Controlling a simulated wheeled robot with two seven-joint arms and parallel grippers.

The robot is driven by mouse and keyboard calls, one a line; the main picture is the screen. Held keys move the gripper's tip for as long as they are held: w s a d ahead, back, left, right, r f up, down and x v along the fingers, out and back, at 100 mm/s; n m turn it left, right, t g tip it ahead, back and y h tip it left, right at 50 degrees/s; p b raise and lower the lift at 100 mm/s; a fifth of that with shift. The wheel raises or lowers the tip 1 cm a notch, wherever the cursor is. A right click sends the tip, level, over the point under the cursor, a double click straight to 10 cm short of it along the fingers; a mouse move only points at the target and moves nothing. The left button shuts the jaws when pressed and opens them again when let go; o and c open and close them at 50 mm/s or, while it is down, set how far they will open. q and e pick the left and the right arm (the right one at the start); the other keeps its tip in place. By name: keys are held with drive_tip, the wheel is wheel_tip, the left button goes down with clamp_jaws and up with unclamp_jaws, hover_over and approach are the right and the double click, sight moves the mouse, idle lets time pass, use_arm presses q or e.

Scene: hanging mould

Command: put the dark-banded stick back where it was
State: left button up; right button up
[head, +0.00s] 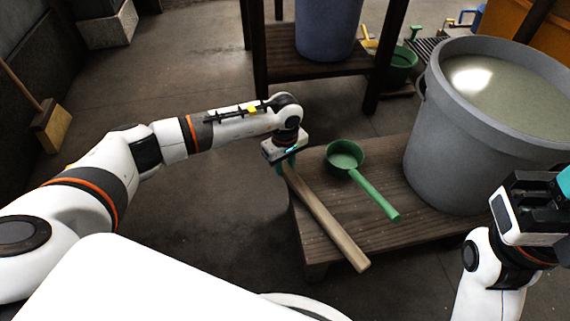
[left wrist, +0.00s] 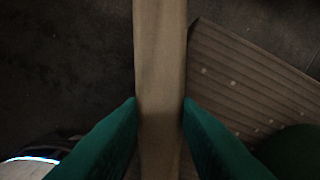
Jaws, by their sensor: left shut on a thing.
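A pale wooden stick (head: 328,222) slants along the left edge of the low wooden platform (head: 425,230). No dark band shows on its visible part, and its far end is hidden at my left gripper (head: 284,163). That gripper is shut on the stick, with green fingers on either side of it in the left wrist view (left wrist: 160,112). I cannot tell whether the stick touches the platform. My right gripper (head: 562,188) is at the right edge of the head view, partly cut off, and its fingers are not clear.
A green ladle (head: 346,158) lies on the platform right of the stick. A large grey tub (head: 455,140) of cloudy liquid stands on it too. Behind is a dark wooden stand (head: 290,66) bearing a blue-grey bucket (head: 325,30). The floor left of the platform is clear.

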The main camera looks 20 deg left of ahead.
use_arm(q)
drive_tip(key=o, duration=1)
